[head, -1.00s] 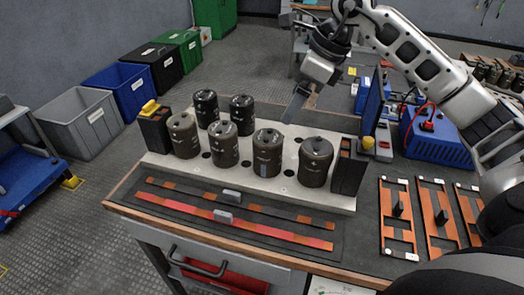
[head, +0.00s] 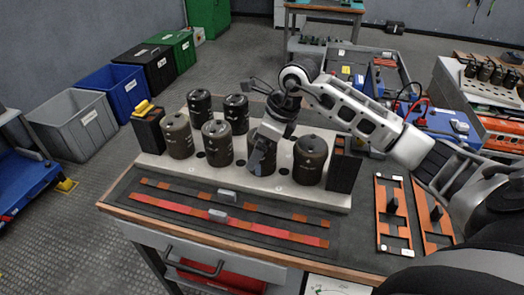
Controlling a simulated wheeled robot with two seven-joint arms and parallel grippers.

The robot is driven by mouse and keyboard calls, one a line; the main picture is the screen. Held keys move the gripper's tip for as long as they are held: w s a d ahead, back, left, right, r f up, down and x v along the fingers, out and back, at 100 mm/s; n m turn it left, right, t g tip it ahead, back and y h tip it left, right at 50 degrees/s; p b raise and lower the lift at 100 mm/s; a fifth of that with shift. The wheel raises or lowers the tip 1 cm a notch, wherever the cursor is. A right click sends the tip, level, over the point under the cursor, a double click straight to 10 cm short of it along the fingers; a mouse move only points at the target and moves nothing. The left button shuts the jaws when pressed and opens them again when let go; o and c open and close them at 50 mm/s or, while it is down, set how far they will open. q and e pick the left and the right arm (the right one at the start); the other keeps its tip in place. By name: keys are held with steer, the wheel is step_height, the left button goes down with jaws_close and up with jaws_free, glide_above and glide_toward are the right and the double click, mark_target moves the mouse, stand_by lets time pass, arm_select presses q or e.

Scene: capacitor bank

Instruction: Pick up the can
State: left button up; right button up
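Several dark olive-grey cylindrical cans stand upright on a pale slotted plate (head: 288,188) on the workbench. The front row has a left can (head: 178,136), a second can (head: 217,142), a third can (head: 261,167) and a right can (head: 310,160). Two more cans, one at the back left (head: 199,107) and one beside it (head: 236,113), stand behind. My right gripper (head: 263,150) points down at the third front can, its grey finger covering the can's upper part. Whether it touches or grips the can is unclear. My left gripper is out of view.
Dark end blocks (head: 343,168) stand at the plate's right end and at its left end (head: 148,130). Copper-coloured strips (head: 235,222) lie in front on a dark mat. Copper frames (head: 393,212) lie at the right. Bins (head: 75,122) stand on the floor at the left.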

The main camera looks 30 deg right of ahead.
steer(key=shift+w+a+f, duration=0.1)
steer(key=shift+f, duration=0.35)
steer(key=shift+c, duration=0.3)
steer(key=shift+r, duration=0.15)
steer(key=c, duration=1.4)
